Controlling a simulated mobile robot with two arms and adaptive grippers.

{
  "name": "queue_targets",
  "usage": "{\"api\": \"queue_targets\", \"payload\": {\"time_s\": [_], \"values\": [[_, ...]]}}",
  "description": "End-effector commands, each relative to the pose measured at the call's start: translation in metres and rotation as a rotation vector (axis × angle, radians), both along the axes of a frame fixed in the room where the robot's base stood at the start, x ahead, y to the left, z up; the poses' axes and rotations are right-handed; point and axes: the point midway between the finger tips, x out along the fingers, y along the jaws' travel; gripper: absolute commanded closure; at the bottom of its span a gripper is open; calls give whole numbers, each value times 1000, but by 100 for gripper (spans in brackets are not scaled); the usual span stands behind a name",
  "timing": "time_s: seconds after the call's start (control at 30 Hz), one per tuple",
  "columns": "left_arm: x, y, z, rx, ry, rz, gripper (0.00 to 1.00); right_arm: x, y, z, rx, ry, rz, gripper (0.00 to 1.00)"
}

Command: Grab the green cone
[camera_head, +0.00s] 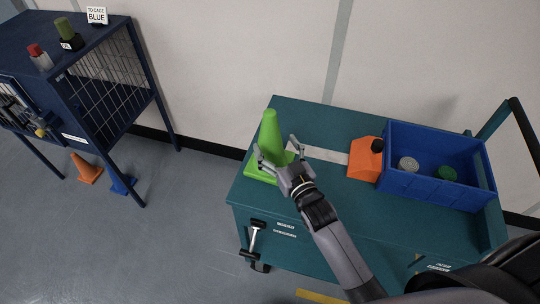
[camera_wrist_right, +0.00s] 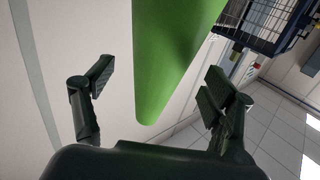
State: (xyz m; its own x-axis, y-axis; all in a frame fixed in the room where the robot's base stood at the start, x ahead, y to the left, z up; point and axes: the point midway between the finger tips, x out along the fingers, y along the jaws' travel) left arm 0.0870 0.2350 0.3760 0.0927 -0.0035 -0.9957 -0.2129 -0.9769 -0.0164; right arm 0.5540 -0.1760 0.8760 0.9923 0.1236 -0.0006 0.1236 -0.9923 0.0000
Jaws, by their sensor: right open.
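The green cone (camera_head: 269,134) stands upright on its square base at the left end of the teal cart top. My right gripper (camera_head: 277,150) is open at the cone, with its fingers spread to either side of it in the head view. In the right wrist view the green cone (camera_wrist_right: 172,55) fills the upper middle, and its rounded end lies between the two open fingers of my right gripper (camera_wrist_right: 160,88). I see a gap on each side, and no finger is closed on it. My left gripper is not in view.
A dark blue cage (camera_head: 105,85) stands at the left. An orange cone (camera_head: 86,170) and a blue cone (camera_head: 122,182) are on the floor.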

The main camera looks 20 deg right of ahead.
Motion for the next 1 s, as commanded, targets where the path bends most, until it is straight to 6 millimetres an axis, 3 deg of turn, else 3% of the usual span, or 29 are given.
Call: {"api": "queue_targets", "payload": {"time_s": [0.23,0.53,1.0], "values": [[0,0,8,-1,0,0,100,37,5,3,1,-1,0,22],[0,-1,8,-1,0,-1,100,42,5,2,0,-1,0,22],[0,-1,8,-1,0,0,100,42,5,2,0,-1,0,53]]}}
